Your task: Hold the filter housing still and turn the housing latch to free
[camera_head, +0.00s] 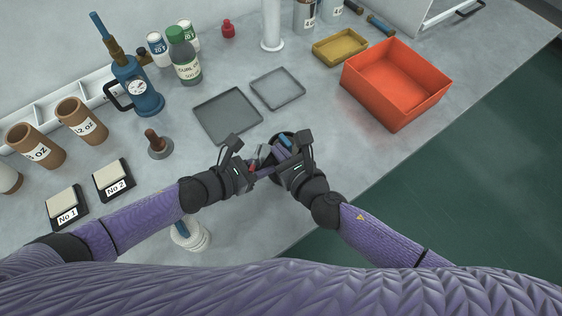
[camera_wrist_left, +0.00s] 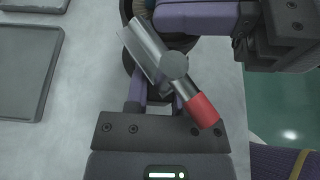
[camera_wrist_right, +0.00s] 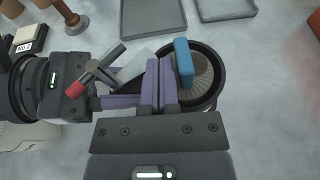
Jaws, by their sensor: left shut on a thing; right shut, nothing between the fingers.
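The filter housing (camera_wrist_right: 221,93) is a dark round cup with a pale pleated filter (camera_wrist_right: 203,84) inside and a blue tab (camera_wrist_right: 184,61) at its mouth. It also shows, mostly covered, in the head view (camera_head: 283,136). The housing latch (camera_wrist_left: 172,66) is a grey metal lever with a round hub and a red end (camera_wrist_left: 203,110); it lies slantwise across the left wrist view. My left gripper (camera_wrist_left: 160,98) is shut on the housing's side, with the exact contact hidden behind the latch. My right gripper (camera_wrist_right: 160,75) is shut and empty, its fingers together beside the blue tab over the housing.
Two grey trays (camera_head: 204,112) (camera_head: 262,96) lie behind the grippers. An orange bin (camera_head: 365,92) and a yellow tray (camera_head: 326,53) stand back right. The bench edge is close on the right.

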